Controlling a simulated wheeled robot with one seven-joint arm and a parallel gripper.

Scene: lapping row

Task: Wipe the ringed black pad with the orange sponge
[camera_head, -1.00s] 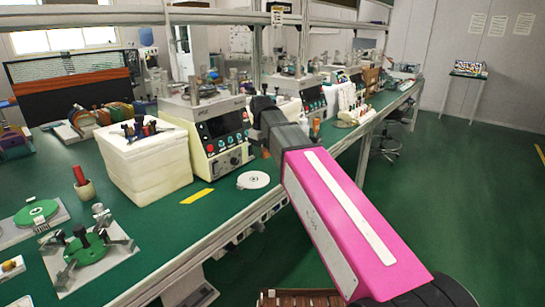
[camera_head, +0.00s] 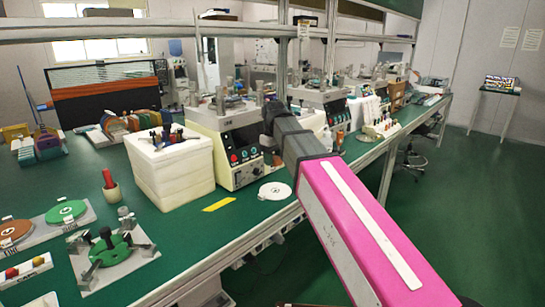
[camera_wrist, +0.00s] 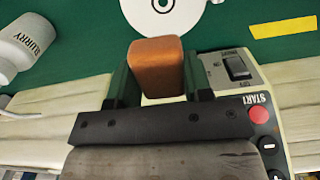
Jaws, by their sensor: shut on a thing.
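In the wrist view my gripper (camera_wrist: 157,85) is shut on an orange-brown block, the orange sponge (camera_wrist: 157,65). It sits between the two dark fingers and its far end sticks out past them. In the head view the dark end of my arm (camera_head: 283,125) is in front of the cream machine's right side, and the sponge cannot be made out. I cannot make out a ringed black pad in either view.
The cream lapping machine (camera_head: 238,140) stands beside a white foam block (camera_head: 170,165). A yellow strip (camera_head: 219,204) lies near the bench edge. A slurry bottle (camera_wrist: 28,45) is at the wrist view's left. Discs on plates (camera_head: 66,211) are at the left. Green floor is clear right.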

